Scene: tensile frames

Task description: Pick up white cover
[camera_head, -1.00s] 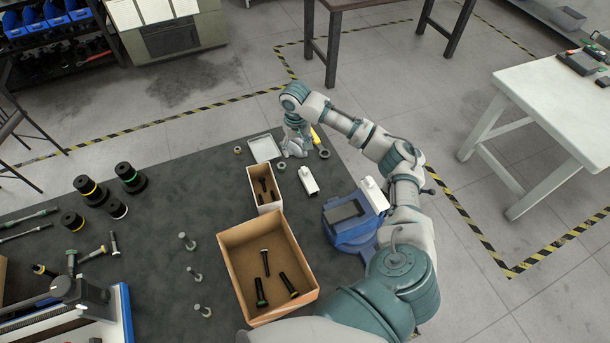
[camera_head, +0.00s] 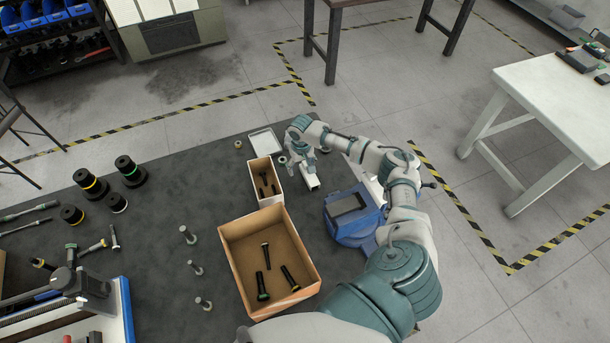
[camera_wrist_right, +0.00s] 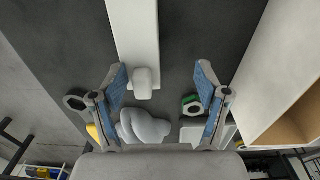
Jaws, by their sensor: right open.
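A long white piece that looks like the white cover (camera_head: 311,182) lies on the dark table, just below my right gripper (camera_head: 303,166). In the right wrist view the white piece (camera_wrist_right: 133,40) runs away from me, with a rounded white knob at its near end. The white piece lies ahead of the fingertips, nearer the left finger. In the head view the hand partly hides its far end. My left gripper is not in view.
A small box (camera_head: 281,199) with dark bolts and a larger open box (camera_head: 224,247) stand left of the hand. A white square tray (camera_head: 276,131) is behind. A blue device (camera_head: 342,228) stands to the right. A grey lump (camera_wrist_right: 143,129) and a green-black ring (camera_wrist_right: 192,104) lie near the fingers.

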